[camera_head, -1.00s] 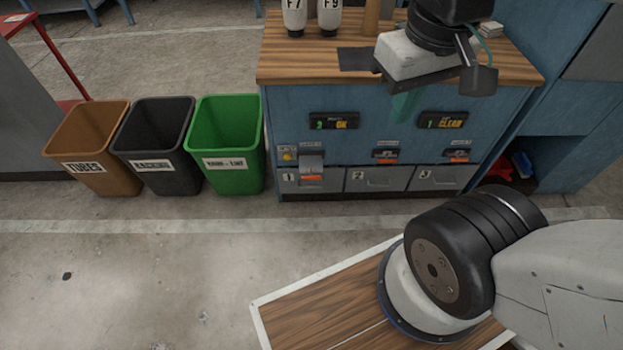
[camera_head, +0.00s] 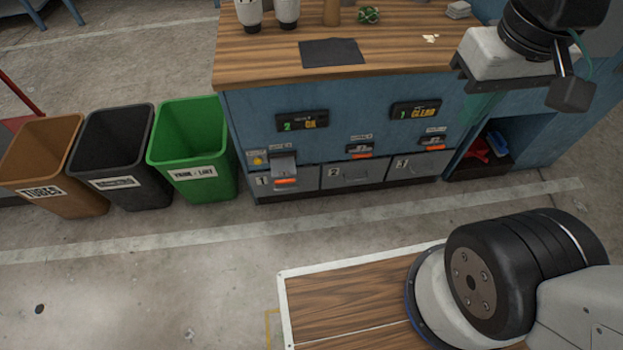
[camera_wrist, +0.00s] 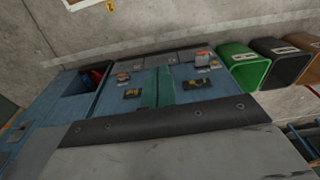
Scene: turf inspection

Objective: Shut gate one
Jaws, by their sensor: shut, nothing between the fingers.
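Gate one is the station at the cabinet's lower left, above the grey panel marked 1 (camera_head: 262,181). A light grey flap (camera_head: 283,163) sticks out there, with an orange strip below it. The flap also shows in the wrist view (camera_wrist: 203,60). The stations above panels 2 (camera_head: 346,173) and 3 (camera_head: 414,165) show dark fittings with orange strips and no such grey flap. My gripper (camera_head: 482,106) has teal fingers, shut and empty, at the cabinet's right side in the head view, well right of gate one and apart from it. The fingers also show in the wrist view (camera_wrist: 157,90).
Green (camera_head: 190,145), black (camera_head: 120,155) and brown (camera_head: 45,165) bins stand left of the blue cabinet (camera_head: 245,115). Its wooden top (camera_head: 245,55) holds two white-labelled containers and a dark mat (camera_head: 331,53). Open floor lies in front. A bay (camera_head: 483,158) with red and blue items is at right.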

